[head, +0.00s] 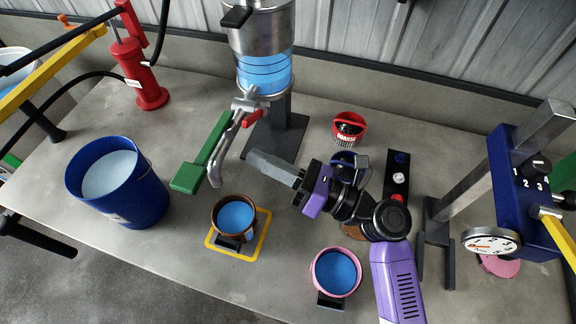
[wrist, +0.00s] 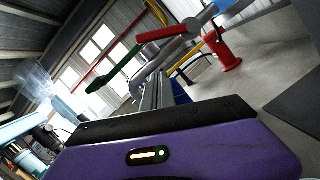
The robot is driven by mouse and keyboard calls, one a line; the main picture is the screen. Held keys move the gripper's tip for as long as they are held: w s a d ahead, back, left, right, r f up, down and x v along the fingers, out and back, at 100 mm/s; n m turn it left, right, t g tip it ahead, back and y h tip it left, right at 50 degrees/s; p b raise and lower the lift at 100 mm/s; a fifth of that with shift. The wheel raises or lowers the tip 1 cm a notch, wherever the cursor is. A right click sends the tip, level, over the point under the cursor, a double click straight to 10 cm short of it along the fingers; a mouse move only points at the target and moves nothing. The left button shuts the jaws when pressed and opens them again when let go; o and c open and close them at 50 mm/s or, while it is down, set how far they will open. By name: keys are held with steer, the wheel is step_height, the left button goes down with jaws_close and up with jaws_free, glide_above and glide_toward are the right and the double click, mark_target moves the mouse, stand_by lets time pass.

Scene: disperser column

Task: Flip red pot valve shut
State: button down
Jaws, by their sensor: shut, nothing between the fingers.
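The metal pot (head: 262,30) with a clear band of blue liquid stands on a dark post. Below it is a metal valve with a short red handle (head: 251,119); the handle also shows in the wrist view (wrist: 163,33), roughly level. A long green lever (head: 203,155) and a curved metal spout (head: 215,165) hang beside the valve; the green lever is in the wrist view (wrist: 117,66) too. My gripper (head: 250,156) is shut and empty, its tip pointing left, just below the red handle in the picture and right of the spout. I see no contact with the handle.
A brown cup of blue liquid (head: 220,229) sits on a yellow-framed square (head: 262,228) under the spout. A pink cup (head: 314,270) stands nearer, a blue bucket (head: 125,205) at left, a red pump (head: 150,88) behind it. A gauge box (head: 505,200) is at right.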

mark_target(254, 117)
steer(key=shift+w+r+p, duration=0.35)
steer(key=shift+w+r, duration=0.2)
steer(key=shift+r, duration=0.4)
steer(key=shift+w+r+p, duration=0.35)
steer(key=shift+w+r, duration=0.2)
steer(key=shift+r, duration=0.35)
